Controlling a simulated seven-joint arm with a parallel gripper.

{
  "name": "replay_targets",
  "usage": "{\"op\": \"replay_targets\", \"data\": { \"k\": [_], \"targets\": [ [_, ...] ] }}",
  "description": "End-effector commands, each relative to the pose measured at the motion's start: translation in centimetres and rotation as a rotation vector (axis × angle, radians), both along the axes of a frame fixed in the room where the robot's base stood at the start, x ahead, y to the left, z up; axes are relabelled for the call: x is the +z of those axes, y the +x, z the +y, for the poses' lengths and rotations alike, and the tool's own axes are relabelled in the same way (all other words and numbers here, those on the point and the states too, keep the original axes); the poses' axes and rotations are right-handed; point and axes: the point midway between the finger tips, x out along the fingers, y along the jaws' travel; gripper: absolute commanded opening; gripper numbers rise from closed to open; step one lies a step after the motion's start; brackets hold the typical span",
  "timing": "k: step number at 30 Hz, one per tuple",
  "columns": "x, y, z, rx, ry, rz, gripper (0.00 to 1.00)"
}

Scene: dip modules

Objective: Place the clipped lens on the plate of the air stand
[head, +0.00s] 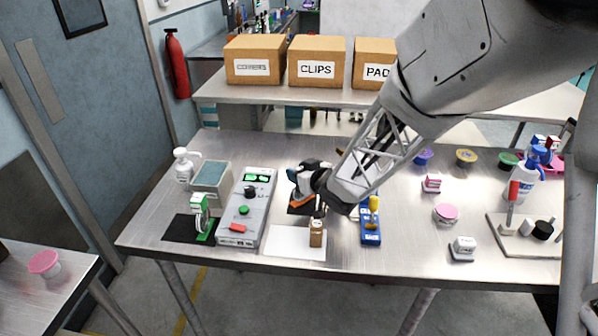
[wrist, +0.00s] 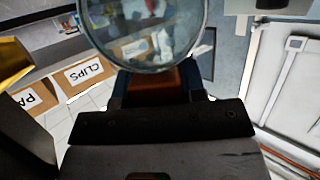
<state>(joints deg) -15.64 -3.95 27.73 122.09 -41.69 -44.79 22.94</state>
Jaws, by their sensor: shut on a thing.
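In the wrist view my gripper (wrist: 160,92) is shut on an orange-brown clip (wrist: 172,82). A round clear lens (wrist: 140,35) rises from the clip, with the room showing through it. The lens is hard to make out in the head view. A small green-and-white stand with a round head (head: 201,217) is on a black mat at the table's left. It may be the air stand; I cannot tell its plate.
A grey control box (head: 244,210) with a green display stands between that stand and my gripper. A blue-and-yellow device (head: 371,222) is to the right. A grey tub (head: 211,181) and pump bottle (head: 183,166) are behind the stand.

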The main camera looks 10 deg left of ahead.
Motion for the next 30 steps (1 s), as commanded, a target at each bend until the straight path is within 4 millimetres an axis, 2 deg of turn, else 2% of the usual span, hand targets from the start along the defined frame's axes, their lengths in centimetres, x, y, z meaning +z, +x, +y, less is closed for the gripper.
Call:
{"op": "replay_targets", "data": {
  "k": [1,6,20,30],
  "targets": [
    [-0.4,-0.1,0.0,-0.001,-0.002,0.006,0.41],
    [-0.5,-0.1,-0.1,-0.001,-0.002,0.008,0.67],
    [-0.5,-0.5,-0.4,-0.003,-0.002,0.011,0.67],
    [0.2,-2.3,-2.3,-0.005,-0.003,0.011,0.67]
  ]
}}
